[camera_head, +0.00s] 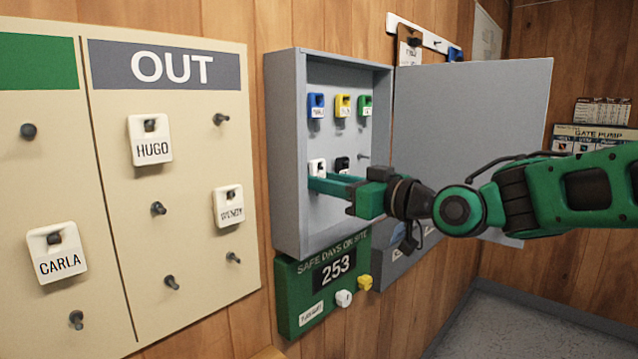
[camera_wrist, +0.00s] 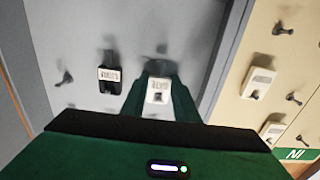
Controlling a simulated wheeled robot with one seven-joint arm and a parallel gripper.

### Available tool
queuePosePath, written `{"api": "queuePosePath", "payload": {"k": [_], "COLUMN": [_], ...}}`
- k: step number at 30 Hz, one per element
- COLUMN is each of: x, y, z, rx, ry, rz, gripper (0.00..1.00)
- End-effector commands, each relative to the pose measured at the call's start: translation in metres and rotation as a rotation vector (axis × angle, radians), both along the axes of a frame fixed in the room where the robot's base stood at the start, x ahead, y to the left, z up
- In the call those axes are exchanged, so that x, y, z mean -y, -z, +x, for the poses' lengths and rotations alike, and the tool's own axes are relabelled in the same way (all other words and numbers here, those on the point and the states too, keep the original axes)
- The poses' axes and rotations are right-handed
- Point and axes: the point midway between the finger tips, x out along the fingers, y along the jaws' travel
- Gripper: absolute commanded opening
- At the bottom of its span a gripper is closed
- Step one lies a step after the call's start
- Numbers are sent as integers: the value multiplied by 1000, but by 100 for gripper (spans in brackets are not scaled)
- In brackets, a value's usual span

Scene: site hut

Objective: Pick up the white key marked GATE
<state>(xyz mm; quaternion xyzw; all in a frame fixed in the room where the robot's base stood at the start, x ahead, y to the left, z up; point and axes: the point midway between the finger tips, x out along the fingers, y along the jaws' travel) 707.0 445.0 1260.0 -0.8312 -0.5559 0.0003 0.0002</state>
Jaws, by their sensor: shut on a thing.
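The white key (camera_head: 317,167) is in the lower row of the open grey key cabinet (camera_head: 287,150), at its left. In the wrist view the white key (camera_wrist: 158,86) sits between my fingertips, and its small lettering looks like GATE. My gripper (camera_head: 319,183) reaches into the cabinet from the right and is shut on this key. The key is still at the peg place by the back panel; I cannot tell whether it is off its peg. My fingers hide its lower part in the head view.
A black key (camera_head: 342,164) hangs close beside the white one. Blue (camera_head: 316,106), yellow (camera_head: 343,106) and green (camera_head: 365,106) keys hang above. The cabinet door (camera_head: 480,110) stands open at right. The OUT board (camera_head: 180,250) with white tags is at left.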

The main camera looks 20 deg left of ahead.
Motion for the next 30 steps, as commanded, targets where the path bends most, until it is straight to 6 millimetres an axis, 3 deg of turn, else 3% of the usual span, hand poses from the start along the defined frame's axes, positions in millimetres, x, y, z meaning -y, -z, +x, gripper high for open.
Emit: {"api": "queuePosePath", "payload": {"k": [12, 30], "x": [1, 25], "y": [-1, -1], "z": [0, -10], "rx": [0, 0], "ry": [0, 1], "rz": [0, 0], "gripper": [11, 11]}}
